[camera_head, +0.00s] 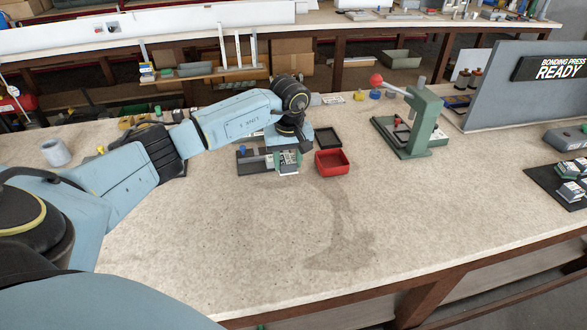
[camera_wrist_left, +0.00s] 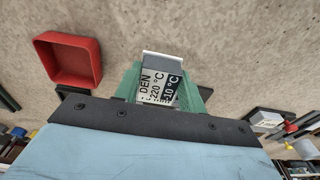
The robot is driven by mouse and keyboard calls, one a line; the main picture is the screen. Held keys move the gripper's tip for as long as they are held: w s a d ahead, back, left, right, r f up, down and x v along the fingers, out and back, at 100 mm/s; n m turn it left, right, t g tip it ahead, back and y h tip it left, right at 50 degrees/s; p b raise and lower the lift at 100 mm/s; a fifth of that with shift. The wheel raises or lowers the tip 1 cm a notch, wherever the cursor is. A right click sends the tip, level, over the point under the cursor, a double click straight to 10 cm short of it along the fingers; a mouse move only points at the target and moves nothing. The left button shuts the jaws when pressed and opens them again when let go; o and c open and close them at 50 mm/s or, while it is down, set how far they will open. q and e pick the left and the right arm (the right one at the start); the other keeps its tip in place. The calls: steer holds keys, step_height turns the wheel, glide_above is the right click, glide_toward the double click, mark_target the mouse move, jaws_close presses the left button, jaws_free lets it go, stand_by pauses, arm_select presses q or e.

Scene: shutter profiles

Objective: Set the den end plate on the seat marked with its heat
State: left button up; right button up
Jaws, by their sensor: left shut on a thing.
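The den end plate (camera_wrist_left: 160,82) is a small grey and white block. Its label reads "DEN", "220 °C" and, on a black patch, a partly hidden figure ending "10 °C". My left gripper (camera_wrist_left: 160,92) has its green fingers on both sides of the block and is shut on it. In the head view my left gripper (camera_head: 289,160) is low over the bench, just left of the red tray; its wrist hides part of that area. A dark fixture with a blue knob (camera_head: 242,151) lies just left of the gripper. I cannot read seat markings. My right gripper is not in view.
The red tray (camera_head: 332,170) is empty, with a black tray (camera_head: 327,138) behind it. A green lever press (camera_head: 424,125) stands to the right. A dark mat (camera_head: 545,180) with labelled blocks lies far right, below a grey "BONDING PRESS READY" panel (camera_head: 505,95). The front bench is clear.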

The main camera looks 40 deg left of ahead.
mark_target(289, 185)
arm_select(q)
steer(key=shift+f, duration=2.6)
steer(key=shift+f, duration=0.1)
steer(key=shift+w+f, duration=0.1)
steer(key=shift+f, duration=0.05)
steer(key=o, duration=1.1)
steer(key=shift+o, duration=0.2)
steer(key=shift+r, duration=0.2)
